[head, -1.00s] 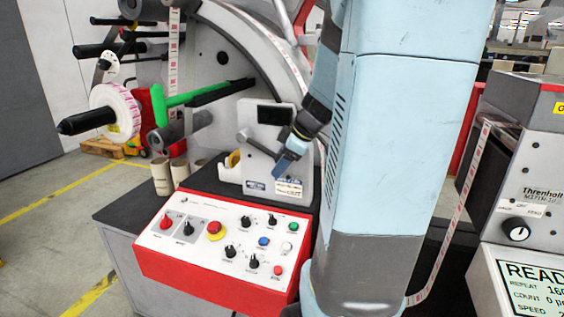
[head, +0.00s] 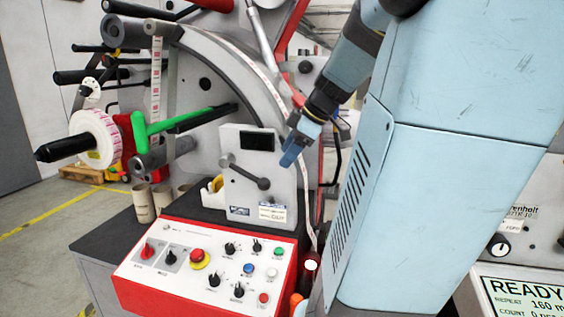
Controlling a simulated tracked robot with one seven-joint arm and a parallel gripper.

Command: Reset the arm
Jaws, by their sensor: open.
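My gripper (head: 290,155) shows in the head view as a blue end at the tip of my arm, just right of the white upright unit with the black lever. It looks empty, with nothing seen between its fingers. Its fingers point down and left and overlap the unit's right edge in the picture; I cannot tell whether they touch it. My blue arm comes in from the top right and hides part of the machine behind it.
The control panel (head: 140,262) with red edges and several knobs is below. The white upright unit (head: 238,196) stands behind it. A label roll (head: 107,135) is on a black spindle at left. A green bar (head: 165,124) juts from the machine. A display (head: 525,297) reads READY.

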